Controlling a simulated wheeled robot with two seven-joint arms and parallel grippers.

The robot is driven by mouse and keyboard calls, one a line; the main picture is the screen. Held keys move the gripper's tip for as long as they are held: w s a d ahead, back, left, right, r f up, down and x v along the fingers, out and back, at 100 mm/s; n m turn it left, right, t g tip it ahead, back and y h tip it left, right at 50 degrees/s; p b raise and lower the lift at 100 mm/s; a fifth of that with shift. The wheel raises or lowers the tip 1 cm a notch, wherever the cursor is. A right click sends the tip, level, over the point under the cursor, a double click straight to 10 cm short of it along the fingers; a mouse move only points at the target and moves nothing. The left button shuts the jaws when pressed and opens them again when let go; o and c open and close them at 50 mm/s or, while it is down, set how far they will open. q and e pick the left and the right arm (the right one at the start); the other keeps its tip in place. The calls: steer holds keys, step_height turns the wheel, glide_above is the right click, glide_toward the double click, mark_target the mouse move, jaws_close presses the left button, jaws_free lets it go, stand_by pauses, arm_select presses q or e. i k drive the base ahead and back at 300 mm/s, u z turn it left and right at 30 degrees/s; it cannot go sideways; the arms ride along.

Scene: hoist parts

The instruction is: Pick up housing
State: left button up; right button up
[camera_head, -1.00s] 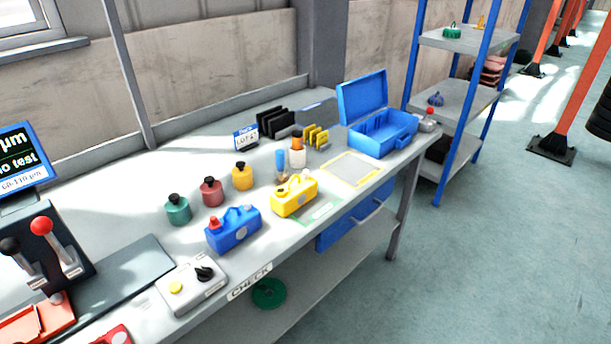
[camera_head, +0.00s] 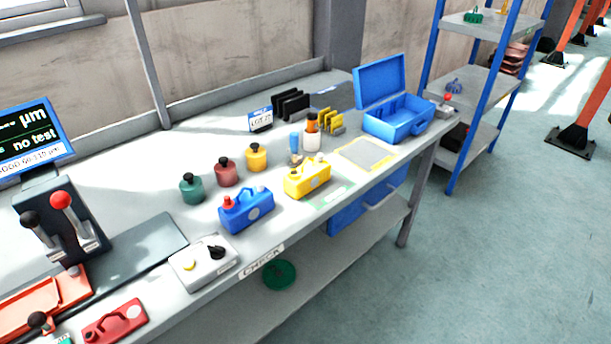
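Several small block-shaped parts with handles stand on the grey workbench; I cannot tell for sure which one is the housing. A blue one (camera_head: 246,209) with a red knob sits near the bench's front edge. A yellow one (camera_head: 308,178) stands to its right, beside a green-edged mat. A flat red one (camera_head: 115,322) lies at the lower left, near an orange-red tray (camera_head: 45,305). Neither of my grippers shows in this view.
Green (camera_head: 192,189), red (camera_head: 227,173) and yellow (camera_head: 256,158) knobbed pots stand behind the blocks. A grey box with knobs (camera_head: 204,262), a lever unit (camera_head: 62,228) and an open blue case (camera_head: 395,118) are on the bench.

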mark_target(299, 181)
steer(key=z, duration=0.45)
steer(key=k, duration=0.55)
steer(key=z, duration=0.8)
steer(key=i, duration=0.7)
steer(key=u, duration=0.95)
steer(key=i, duration=0.65)
steer(key=u, duration=0.8)
